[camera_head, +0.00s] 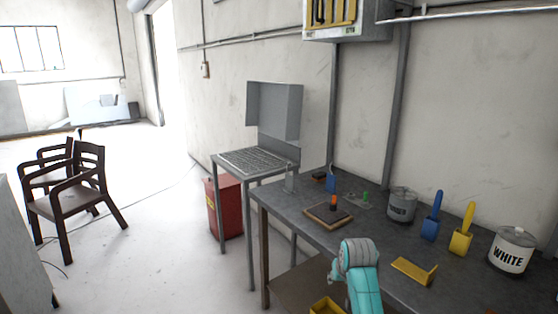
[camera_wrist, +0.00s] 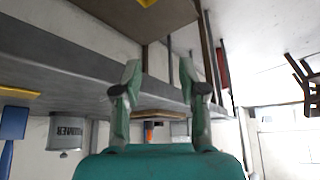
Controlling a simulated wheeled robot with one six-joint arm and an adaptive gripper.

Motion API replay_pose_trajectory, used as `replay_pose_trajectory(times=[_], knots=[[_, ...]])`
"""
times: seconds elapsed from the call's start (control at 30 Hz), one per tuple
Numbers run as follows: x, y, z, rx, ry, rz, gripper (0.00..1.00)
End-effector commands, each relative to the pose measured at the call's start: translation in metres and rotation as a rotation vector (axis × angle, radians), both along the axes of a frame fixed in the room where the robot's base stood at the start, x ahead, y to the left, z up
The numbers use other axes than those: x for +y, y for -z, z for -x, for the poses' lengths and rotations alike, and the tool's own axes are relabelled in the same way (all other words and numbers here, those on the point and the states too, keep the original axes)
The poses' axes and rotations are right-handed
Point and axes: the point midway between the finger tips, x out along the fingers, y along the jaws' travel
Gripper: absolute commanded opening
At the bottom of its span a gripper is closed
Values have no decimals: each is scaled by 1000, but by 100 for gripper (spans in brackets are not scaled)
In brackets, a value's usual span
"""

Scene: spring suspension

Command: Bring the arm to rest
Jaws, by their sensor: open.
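My gripper (camera_wrist: 160,78) shows in the wrist view with its two green fingers spread apart and nothing between the tips. That view is upside down. My teal and grey arm shows at the lower middle of the head view, in front of the workbench (camera_head: 300,217); the gripper itself cannot be made out there. On the bench lies a flat brown board (camera_head: 318,214) with an orange and black piece (camera_head: 333,203) on it. The board (camera_wrist: 160,113) and the orange piece (camera_wrist: 149,131) also show beyond the fingers in the wrist view, apart from them.
The bench carries a grey can (camera_head: 402,206), a blue scoop (camera_head: 431,225), a yellow scoop (camera_head: 461,240), a yellow bracket (camera_head: 412,271) and a white can (camera_head: 511,252). A yellow bin (camera_head: 326,306) is below. Chairs (camera_head: 85,190) stand left; the floor between is open.

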Motion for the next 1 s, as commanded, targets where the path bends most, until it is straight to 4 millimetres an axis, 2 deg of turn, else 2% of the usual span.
replay_pose_trajectory(times=[0.03,0.2,0.5,0.8,1.0], knots=[[0,23,12,-10,0,0,42],[0,79,47,-67,0,0,42],[0,157,125,-167,0,0,42],[0,204,219,-266,0,0,42],[0,218,285,-332,0,0,42]])
